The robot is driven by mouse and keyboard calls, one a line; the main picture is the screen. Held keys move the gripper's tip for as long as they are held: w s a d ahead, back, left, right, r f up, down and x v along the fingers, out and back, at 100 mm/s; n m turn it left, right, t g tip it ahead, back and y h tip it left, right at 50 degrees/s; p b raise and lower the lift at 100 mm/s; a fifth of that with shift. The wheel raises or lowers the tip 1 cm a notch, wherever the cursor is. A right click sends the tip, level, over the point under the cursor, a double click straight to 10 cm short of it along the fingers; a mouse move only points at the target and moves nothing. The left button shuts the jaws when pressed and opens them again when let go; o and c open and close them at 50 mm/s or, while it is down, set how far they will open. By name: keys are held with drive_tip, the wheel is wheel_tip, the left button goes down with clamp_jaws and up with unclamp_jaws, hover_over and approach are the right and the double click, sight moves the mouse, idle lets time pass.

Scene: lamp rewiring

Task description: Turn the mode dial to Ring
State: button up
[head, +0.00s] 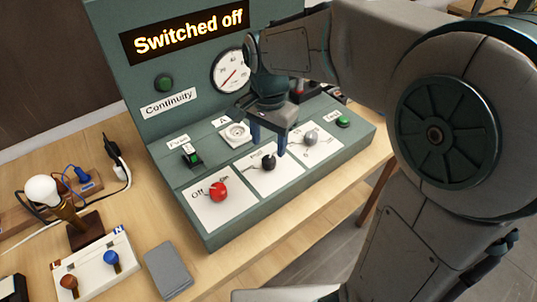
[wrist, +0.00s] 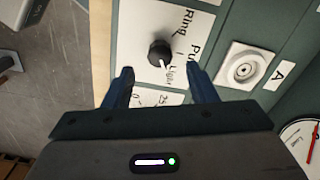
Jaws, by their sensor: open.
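The black mode dial (head: 268,162) sits on the middle white card of the green console. In the wrist view the dial (wrist: 159,50) shows the labels Ring, one starting "Pu" and one that looks like "Light". Its white pointer line aims toward the "Light" label, not Ring. My gripper (head: 268,140) is above the console, close to the dial, with its blue fingers pointing down. In the wrist view my gripper (wrist: 160,73) is open and empty, its fingertips spread to either side of and short of the dial.
A red knob (head: 218,192) marked Off and a grey knob (head: 310,136) flank the dial. A white round socket (head: 237,132) lies behind it. The display (head: 189,32) reads "Switched off". A lamp bulb (head: 41,190) stands on the table at left.

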sight(269, 159)
wheel_tip(269, 159, down, 5)
drive_tip(key=shift+f, duration=0.15)
drive_tip(key=c, duration=1)
